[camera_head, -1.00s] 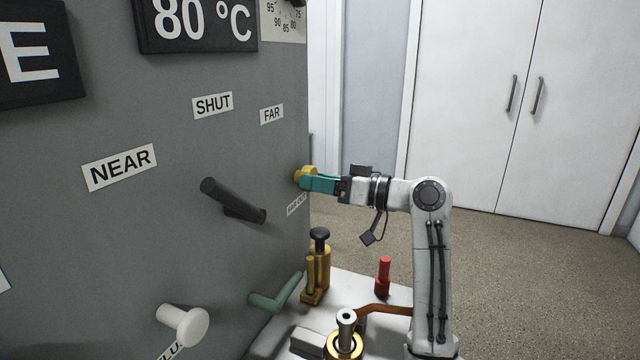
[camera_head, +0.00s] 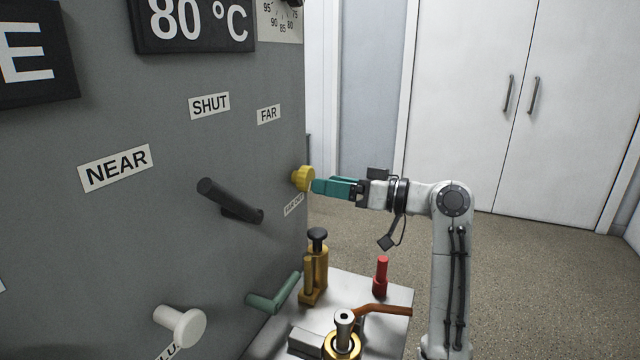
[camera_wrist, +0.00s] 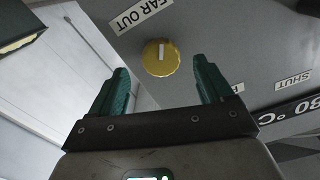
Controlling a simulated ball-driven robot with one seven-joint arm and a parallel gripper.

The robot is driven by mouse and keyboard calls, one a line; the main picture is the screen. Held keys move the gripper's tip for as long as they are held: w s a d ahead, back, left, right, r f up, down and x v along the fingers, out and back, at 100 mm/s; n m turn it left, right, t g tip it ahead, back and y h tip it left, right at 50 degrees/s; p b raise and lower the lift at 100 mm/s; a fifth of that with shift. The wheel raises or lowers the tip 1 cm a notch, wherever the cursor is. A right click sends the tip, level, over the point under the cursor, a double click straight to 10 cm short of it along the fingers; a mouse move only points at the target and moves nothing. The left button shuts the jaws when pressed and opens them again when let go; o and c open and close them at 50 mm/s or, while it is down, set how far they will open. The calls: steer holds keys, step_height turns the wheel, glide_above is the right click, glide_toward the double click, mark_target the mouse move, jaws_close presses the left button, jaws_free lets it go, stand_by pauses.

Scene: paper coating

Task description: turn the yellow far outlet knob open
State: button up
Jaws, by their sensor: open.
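The yellow far outlet knob (camera_head: 303,178) sits on the right part of the grey panel, below the FAR label. In the wrist view the knob (camera_wrist: 160,57) shows whole, with a white pointer mark on its face and the FAR OUT label beside it. My gripper (camera_head: 318,186) is just right of the knob in the head view, apart from it. In the wrist view the teal fingers (camera_wrist: 160,72) are spread open with nothing between them, and the knob lies beyond the gap between their tips.
A black lever (camera_head: 230,200) and a white knob (camera_head: 182,326) stick out of the panel (camera_head: 130,240). Floor to the right is clear.

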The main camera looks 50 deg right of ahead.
steer(key=v, duration=0.7)
stand_by(0.4)
